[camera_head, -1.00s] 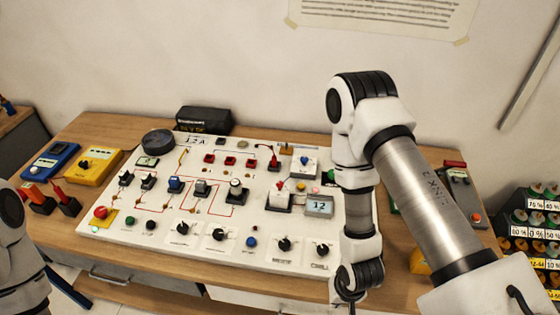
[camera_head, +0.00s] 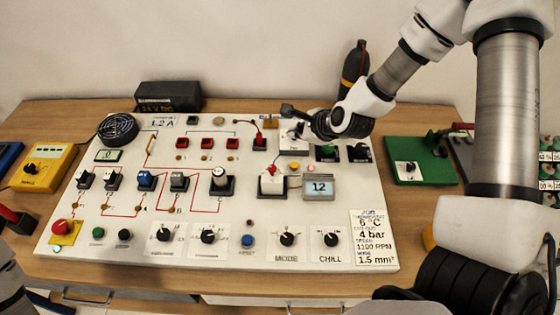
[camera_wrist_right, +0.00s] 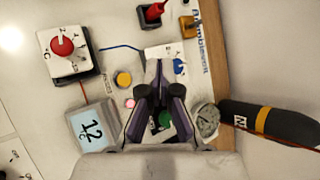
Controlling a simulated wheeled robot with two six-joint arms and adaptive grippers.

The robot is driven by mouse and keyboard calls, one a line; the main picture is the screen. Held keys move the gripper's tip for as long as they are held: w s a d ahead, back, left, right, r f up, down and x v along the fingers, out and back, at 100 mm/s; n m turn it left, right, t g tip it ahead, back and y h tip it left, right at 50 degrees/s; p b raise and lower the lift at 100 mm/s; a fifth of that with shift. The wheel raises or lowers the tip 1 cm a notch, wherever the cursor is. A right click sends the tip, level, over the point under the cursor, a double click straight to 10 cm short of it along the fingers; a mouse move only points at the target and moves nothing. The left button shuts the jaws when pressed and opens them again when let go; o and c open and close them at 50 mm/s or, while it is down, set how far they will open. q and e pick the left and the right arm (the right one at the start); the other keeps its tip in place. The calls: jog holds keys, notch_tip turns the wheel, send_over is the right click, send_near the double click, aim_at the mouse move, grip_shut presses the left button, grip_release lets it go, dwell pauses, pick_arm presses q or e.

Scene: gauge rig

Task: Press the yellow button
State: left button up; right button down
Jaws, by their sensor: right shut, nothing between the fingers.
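The yellow button (camera_head: 295,166) is a small round cap on the white panel (camera_head: 70,190), above the grey display reading 12. In the right wrist view the yellow button (camera_wrist_right: 123,78) lies left of the fingers, beside a pink lamp. My right gripper (camera_head: 288,110) is shut and empty over the panel's back right part, behind the button and apart from it in the head view. Its closed fingertips (camera_wrist_right: 158,66) also show in the wrist view, over a white block with a blue knob. My left gripper is out of view; only part of my left arm shows.
The display (camera_head: 319,187) and a red-knobbed white switch (camera_head: 271,181) stand close to the button. A dark bottle (camera_head: 354,66) stands behind the panel near my right wrist. A green board (camera_head: 420,163) lies to the right. Several knobs line the panel's front.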

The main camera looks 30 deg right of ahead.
aim_at(295, 166)
jog(key=f+b, duration=0.4)
jog(key=f, duration=0.1)
jog(key=f+b, duration=0.2)
jog(key=f, duration=0.1)
jog(key=shift+s, duration=0.4)
jog(key=shift+f+b, duration=0.45)
jog(key=shift+b, duration=0.1)
jog(key=shift+w+f, duration=0.1)
jog(key=shift+f, duration=0.05)
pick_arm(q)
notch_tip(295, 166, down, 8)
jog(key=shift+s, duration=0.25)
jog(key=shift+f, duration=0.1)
